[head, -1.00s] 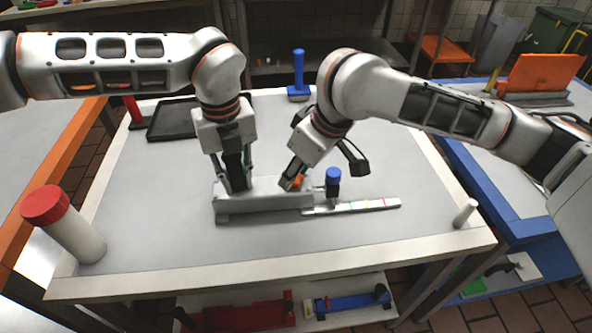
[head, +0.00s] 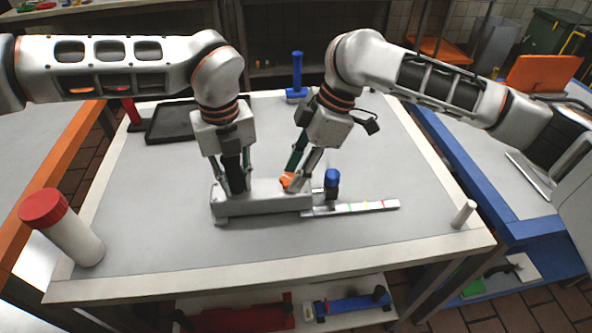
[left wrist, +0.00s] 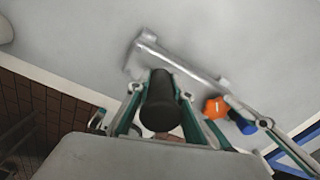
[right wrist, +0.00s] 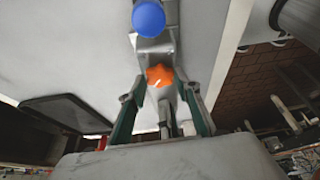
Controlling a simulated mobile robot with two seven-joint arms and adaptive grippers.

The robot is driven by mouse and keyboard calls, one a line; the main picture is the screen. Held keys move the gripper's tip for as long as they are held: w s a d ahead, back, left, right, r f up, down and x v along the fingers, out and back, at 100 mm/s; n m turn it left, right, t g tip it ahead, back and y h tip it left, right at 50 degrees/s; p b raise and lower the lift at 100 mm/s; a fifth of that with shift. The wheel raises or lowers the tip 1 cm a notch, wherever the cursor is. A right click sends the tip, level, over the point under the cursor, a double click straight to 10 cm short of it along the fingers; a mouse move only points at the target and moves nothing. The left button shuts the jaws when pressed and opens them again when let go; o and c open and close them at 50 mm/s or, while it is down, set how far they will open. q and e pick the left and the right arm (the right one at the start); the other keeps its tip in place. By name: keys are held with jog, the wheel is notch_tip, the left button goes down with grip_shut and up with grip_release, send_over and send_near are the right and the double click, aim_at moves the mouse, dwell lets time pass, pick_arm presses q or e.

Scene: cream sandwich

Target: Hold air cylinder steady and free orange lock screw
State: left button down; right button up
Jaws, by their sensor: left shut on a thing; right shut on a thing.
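The air cylinder is a long grey body (head: 265,202) lying on the table, with a black upright grip (left wrist: 160,102). My left gripper (head: 235,182) is shut on the black grip, which stands between its fingers in the left wrist view. The orange lock screw (head: 287,181) sits at the right end of the grey body; it also shows in the right wrist view (right wrist: 160,75). My right gripper (head: 293,179) is tilted and shut on the orange lock screw. A blue-topped knob (head: 332,178) stands just right of it.
A flat scale bar (head: 355,208) extends right from the body. The front table is clear.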

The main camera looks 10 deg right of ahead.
jog(key=n, duration=0.2)
jog(key=n+g, duration=0.1)
jog(key=n, duration=0.1)
jog(key=n+g+h, duration=0.1)
jog(key=n, duration=0.1)
jog(key=shift+w+a+f+n, duration=0.1)
jog(key=shift+w+a+n, duration=0.05)
jog(key=shift+w+n, duration=0.2)
jog(key=n, duration=0.2)
jog(key=n+g+h, duration=0.1)
jog(key=n, duration=0.3)
jog(key=shift+w+a+g+h, duration=0.15)
jog(key=shift+a+g+h, duration=0.1)
jog(key=shift+g+h, duration=0.15)
jog(key=n+h, duration=0.1)
jog(key=n, duration=0.3)
jog(key=shift+a+n+h, duration=0.2)
jog(key=shift+n+h, duration=0.15)
jog(key=shift+h, duration=0.05)
jog(key=shift+a+n+h, duration=0.1)
jog(key=shift+n+h, duration=0.5)
jog(key=shift+n, duration=1.1)
jog(key=o, duration=1.1)
